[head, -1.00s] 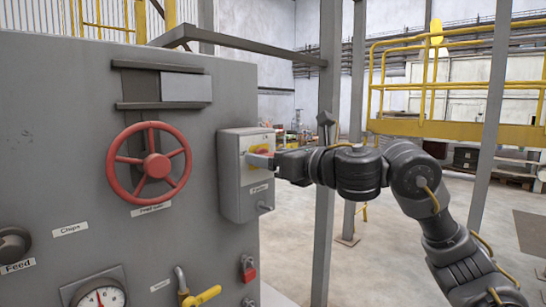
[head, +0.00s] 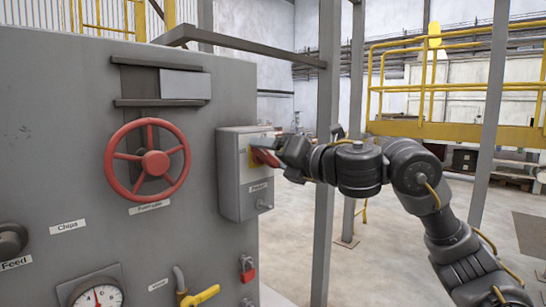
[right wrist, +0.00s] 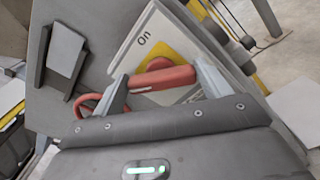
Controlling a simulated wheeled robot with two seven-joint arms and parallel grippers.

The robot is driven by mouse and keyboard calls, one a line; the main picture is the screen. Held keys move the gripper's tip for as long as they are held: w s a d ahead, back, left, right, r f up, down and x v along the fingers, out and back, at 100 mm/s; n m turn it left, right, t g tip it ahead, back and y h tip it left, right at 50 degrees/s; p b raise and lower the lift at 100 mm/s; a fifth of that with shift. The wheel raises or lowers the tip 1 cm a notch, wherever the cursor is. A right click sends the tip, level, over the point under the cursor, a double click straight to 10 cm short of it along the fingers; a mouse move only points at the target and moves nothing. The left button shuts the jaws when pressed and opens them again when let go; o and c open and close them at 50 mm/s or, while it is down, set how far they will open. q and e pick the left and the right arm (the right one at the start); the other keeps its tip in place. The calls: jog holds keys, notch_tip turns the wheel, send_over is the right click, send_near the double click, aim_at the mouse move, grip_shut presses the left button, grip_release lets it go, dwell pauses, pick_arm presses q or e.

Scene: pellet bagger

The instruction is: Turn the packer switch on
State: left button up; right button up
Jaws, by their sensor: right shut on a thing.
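The packer switch (head: 245,190) is a grey box on the right side of the machine's front, with a yellow plate and a red handle (head: 263,157). In the right wrist view the red handle (right wrist: 165,78) sits on the yellow plate (right wrist: 188,60), beside the word "On" on the box's face. The handle lies at a slant to the box's edges. My right gripper (right wrist: 162,84) is shut on the handle, one finger at each end. In the head view my right gripper (head: 272,155) partly hides the handle and plate. My left gripper is out of view.
A red handwheel (head: 155,164) stands out from the panel to the left of the switch. Below are a red padlock (head: 247,269), a yellow valve lever (head: 200,296) and a gauge (head: 97,298). A grey post (head: 325,180) rises behind my right gripper.

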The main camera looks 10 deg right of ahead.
jog(key=m, duration=0.5)
jog(key=m+p, duration=0.1)
jog(key=m, duration=0.4)
jog(key=shift+w+d+f, duration=0.1)
jog(key=shift+d+f, duration=0.1)
jog(key=shift+m, duration=0.4)
jog(key=o, duration=1)
jog(key=shift+f, duration=0.1)
jog(key=shift+s+d, duration=0.15)
jog(key=shift+s, duration=0.2)
jog(key=shift+b+v, duration=1.85)
jog(key=shift+v, duration=3.2)
